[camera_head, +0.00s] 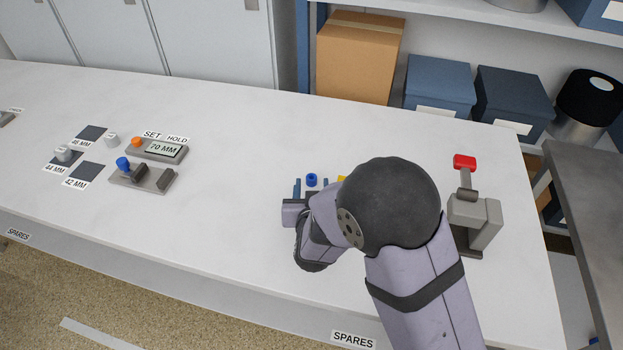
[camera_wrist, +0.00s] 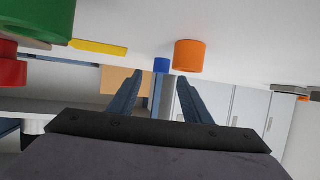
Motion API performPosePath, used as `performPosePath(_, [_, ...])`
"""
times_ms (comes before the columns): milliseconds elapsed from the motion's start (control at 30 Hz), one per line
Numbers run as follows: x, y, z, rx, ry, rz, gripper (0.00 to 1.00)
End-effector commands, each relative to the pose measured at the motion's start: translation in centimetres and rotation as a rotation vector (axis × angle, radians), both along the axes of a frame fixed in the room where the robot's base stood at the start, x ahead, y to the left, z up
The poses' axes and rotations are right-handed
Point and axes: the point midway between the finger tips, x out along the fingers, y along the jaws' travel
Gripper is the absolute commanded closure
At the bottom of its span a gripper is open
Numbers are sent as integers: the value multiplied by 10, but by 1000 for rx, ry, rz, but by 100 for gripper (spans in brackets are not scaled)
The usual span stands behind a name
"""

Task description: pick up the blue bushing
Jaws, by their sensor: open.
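The blue bushing (camera_head: 312,180) is a small blue ring on the white bench, just past my gripper. In the wrist view the blue bushing (camera_wrist: 161,65) shows small, lined up with the gap between my fingertips; I see no finger touching it. My gripper (camera_head: 310,187) is low over the bench with its fingers spread, and my arm hides much of the area around it. In the wrist view my gripper (camera_wrist: 160,77) is open and empty.
In the wrist view, an orange cylinder (camera_wrist: 189,54) stands close to the right finger. A yellow piece (camera_wrist: 98,47), a green cylinder (camera_wrist: 38,18) and a red one (camera_wrist: 10,70) are at left. A red-handled press (camera_head: 480,220) stands right of my arm. The bench's middle is clear.

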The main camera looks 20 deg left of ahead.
Motion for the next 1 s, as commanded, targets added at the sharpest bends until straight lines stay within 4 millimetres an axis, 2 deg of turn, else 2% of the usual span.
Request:
performPosePath(300, [30, 9, -14, -1, 2, 0, 55])
performPosePath(633, [34, 11, -15, 1, 0, 2, 55])
performPosePath(800, [34, 11, -15, 1, 0, 2, 96])
performPosePath(833, [34, 11, -15, 1, 0, 2, 99])
performPosePath(1000, [34, 11, -15, 1, 0, 2, 99])
